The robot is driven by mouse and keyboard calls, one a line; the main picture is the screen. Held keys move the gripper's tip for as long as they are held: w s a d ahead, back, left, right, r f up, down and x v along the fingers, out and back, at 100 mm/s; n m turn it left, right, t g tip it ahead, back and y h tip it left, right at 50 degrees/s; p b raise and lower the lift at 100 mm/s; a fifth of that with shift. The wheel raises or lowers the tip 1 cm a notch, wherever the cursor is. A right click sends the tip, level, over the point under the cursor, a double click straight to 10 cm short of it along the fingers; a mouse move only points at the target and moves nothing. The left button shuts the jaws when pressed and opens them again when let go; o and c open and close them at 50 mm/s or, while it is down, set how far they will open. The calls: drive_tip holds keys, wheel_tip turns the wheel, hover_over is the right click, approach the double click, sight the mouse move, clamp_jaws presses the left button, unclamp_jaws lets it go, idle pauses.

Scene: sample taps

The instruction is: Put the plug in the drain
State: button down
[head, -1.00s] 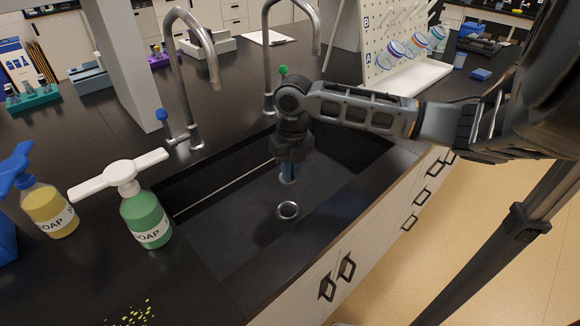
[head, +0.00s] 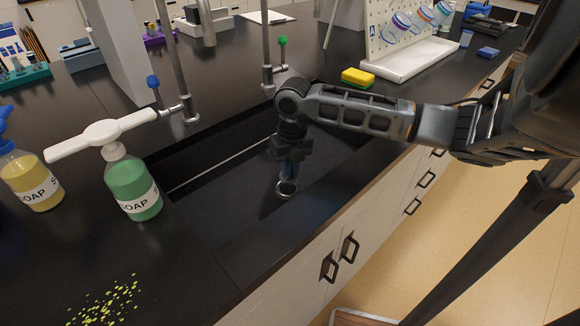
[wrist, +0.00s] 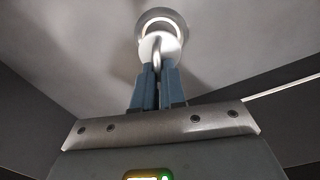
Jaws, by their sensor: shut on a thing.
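My gripper (head: 288,172) points down into the dark sink (head: 235,215), right by the drain (head: 287,189), a round metal ring in the sink floor. In the wrist view, the blue fingers of my gripper (wrist: 157,78) are shut on the bent metal handle of the plug (wrist: 160,46), a pale round disc. The disc overlaps the near part of the drain ring (wrist: 163,17), which shows just past it. I cannot tell whether the plug touches the drain. In the head view the fingers hide the plug.
A green soap bottle (head: 134,188) and a yellow one (head: 30,182) stand left of the sink. Two metal taps rise behind it, with a blue knob (head: 153,82) and a green knob (head: 282,41). A yellow sponge (head: 357,77) lies beyond my arm.

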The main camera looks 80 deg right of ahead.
drive_tip(key=shift+f+b, duration=1.2)
drive_tip(key=shift+f, duration=0.7)
drive_tip(key=shift+f, duration=0.15)
drive_tip(key=c, duration=1.1)
unclamp_jaws()
drive_tip(key=shift+r+p, duration=5.9)
drive_tip(key=shift+r, duration=4.15)
